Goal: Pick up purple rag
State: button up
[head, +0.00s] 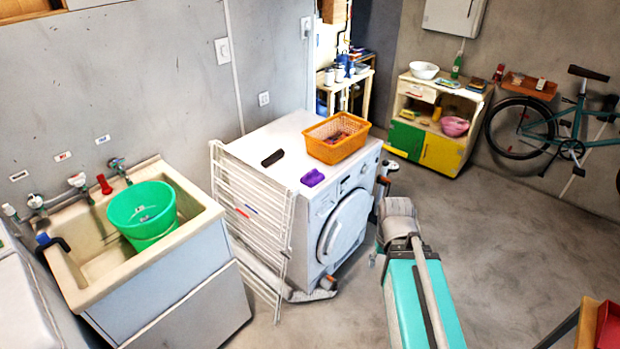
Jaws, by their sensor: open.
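The purple rag (312,178) is a small crumpled cloth. It lies on top of the white washing machine (292,135), close to the front edge and in front of the orange basket. Nothing covers it and nothing touches it from above. I cannot make out the fingers of my gripper in this view.
An orange basket (338,148) with items inside and a dark object (272,158) share the washer top. A white drying rack (250,220) leans at the washer's left side. A sink with a green bucket (141,214) stands left. Open floor (510,240) lies to the right.

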aim_at(313, 177)
jog(key=z, duration=0.1)
jog(key=i, duration=1)
jog(key=u, duration=0.1)
